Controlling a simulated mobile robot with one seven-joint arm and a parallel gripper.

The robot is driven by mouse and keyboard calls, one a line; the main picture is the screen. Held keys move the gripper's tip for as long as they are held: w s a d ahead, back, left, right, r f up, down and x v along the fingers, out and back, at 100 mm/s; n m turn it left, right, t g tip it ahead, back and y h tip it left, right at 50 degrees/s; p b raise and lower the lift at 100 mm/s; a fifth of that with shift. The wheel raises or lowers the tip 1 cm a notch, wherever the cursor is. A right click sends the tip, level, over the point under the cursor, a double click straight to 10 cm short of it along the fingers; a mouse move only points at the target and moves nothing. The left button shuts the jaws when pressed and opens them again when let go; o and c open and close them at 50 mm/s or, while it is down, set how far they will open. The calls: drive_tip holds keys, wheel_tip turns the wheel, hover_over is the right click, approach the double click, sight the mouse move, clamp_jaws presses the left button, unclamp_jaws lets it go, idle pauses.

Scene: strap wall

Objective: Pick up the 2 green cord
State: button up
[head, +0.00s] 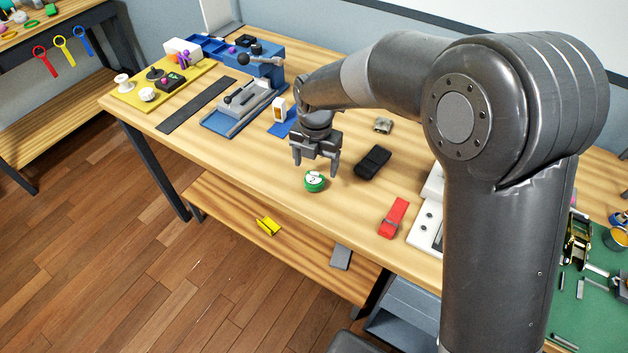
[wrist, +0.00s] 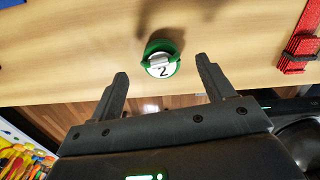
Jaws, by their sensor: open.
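The green cord (head: 314,182) is a small round coil with a white label marked 2. It lies on the wooden table near its front edge. In the wrist view the green cord (wrist: 161,62) sits just beyond the fingertips, roughly centred between them. My gripper (head: 316,163) is open and empty, with its fingers pointing down above and slightly behind the cord in the head view. In the wrist view my gripper (wrist: 163,68) shows both fingers spread wide, one on each side of the cord. No contact with the cord is visible.
A black strap bundle (head: 373,162) and a red strap (head: 393,218) lie to the right of the cord. A blue-based clamp device (head: 240,108) stands at the back left. A lower shelf (head: 300,255) holds a yellow item (head: 268,226).

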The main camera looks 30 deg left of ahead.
sight(315, 174)
wheel_tip(315, 174, down, 5)
drive_tip(key=shift+s+r, duration=0.1)
drive_tip(key=c, duration=1.1)
